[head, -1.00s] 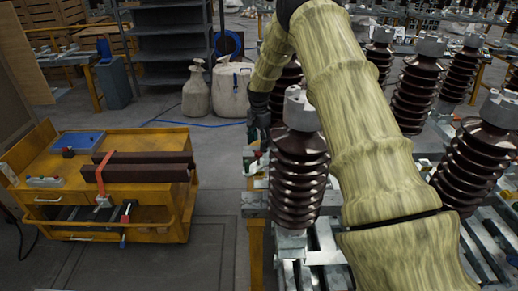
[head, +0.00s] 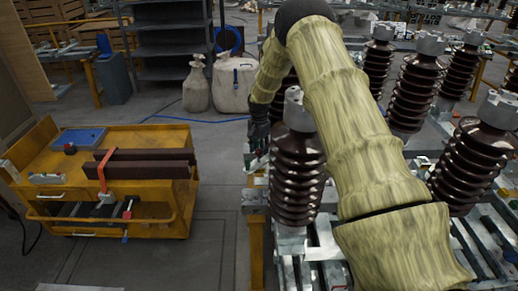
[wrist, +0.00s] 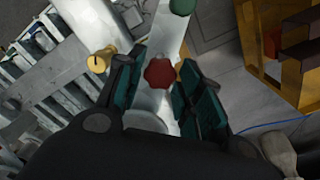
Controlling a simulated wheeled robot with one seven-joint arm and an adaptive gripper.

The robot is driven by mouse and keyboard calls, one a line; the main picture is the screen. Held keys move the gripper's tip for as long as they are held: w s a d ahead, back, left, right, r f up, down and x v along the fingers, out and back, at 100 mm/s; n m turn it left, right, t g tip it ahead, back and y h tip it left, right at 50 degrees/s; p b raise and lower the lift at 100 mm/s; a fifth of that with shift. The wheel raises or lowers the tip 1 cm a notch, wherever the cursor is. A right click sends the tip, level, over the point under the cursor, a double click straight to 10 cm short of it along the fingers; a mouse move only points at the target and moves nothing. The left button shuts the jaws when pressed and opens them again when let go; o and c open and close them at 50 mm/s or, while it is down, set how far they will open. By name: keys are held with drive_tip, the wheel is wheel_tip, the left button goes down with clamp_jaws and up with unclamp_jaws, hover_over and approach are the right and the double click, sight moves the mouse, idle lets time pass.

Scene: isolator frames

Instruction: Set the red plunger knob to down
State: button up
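The red plunger knob (wrist: 159,73) shows in the wrist view, a lobed red top above a pale metal surface. My gripper (wrist: 162,62) has its two teal fingers apart, one on each side of the knob. In the picture the knob's edges lie close to both fingers; I cannot tell whether they touch or how far the knob is below the tips. In the head view my gripper (head: 257,140) points down beside a brown ribbed insulator, partly hidden by it. I cannot make out the red knob there.
A yellow knob (wrist: 102,60) stands left of my gripper and a green knob (wrist: 181,6) beyond it. A brown ribbed insulator (head: 298,170) stands close to my gripper. A yellow cart (head: 120,215) stands at the left, with open floor between.

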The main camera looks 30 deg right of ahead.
clamp_jaws()
drive_tip(key=shift+f+b, duration=0.95)
drive_tip(key=shift+f, duration=0.35)
drive_tip(key=shift+s+r, duration=0.1)
drive_tip(key=shift+s, duration=0.05)
drive_tip(key=shift+o, duration=1.7)
unclamp_jaws()
drive_tip(key=shift+o, duration=1.2)
wheel_tip(320, 180, up, 12)
